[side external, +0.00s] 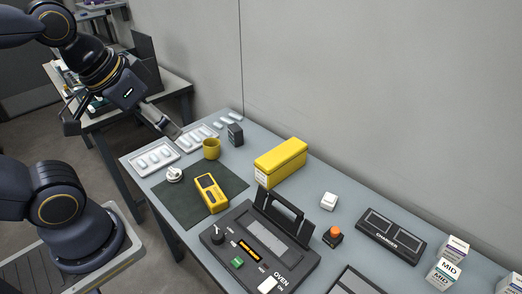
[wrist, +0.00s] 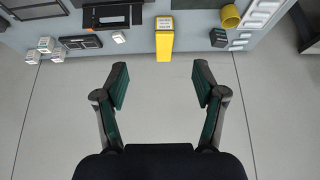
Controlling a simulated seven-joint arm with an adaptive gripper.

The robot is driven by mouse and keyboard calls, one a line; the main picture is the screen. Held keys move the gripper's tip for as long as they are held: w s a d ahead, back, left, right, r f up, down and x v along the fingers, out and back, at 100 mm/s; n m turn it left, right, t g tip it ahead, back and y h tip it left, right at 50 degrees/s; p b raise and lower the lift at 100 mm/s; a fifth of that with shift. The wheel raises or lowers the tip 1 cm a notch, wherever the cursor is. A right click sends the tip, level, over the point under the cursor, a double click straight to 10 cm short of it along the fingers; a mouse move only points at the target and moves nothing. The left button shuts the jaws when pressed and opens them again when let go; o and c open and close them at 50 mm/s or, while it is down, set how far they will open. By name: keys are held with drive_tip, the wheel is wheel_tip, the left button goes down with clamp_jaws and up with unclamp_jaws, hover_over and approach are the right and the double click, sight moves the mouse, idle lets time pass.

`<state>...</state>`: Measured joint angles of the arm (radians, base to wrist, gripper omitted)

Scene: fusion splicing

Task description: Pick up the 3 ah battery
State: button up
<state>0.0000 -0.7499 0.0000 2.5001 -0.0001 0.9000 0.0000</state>
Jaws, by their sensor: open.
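No label reading 3 Ah is legible, so I cannot tell for certain which thing is the 3 ah battery. A small dark upright block (side external: 235,134) stands near the far end of the table, behind the yellow mug; it also shows at the top of the wrist view (wrist: 218,37). A black charger (side external: 390,236) lies toward the right, with two empty-looking bays. My gripper (wrist: 160,84) is open, with nothing between its fingers. In the side view my gripper (side external: 168,124) is above the far left end of the table, near the white trays.
A yellow box (side external: 281,162), yellow mug (side external: 211,149), yellow handheld device (side external: 211,193) and oven (side external: 258,248) crowd the table. White trays (side external: 155,160) hold small pieces. Labelled cartons (side external: 443,272) and an orange button (side external: 333,236) stand right. A wall (side external: 380,90) runs behind.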

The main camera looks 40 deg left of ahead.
drive_tip(key=o, duration=0.4)
drive_tip(key=shift+c, duration=0.2)
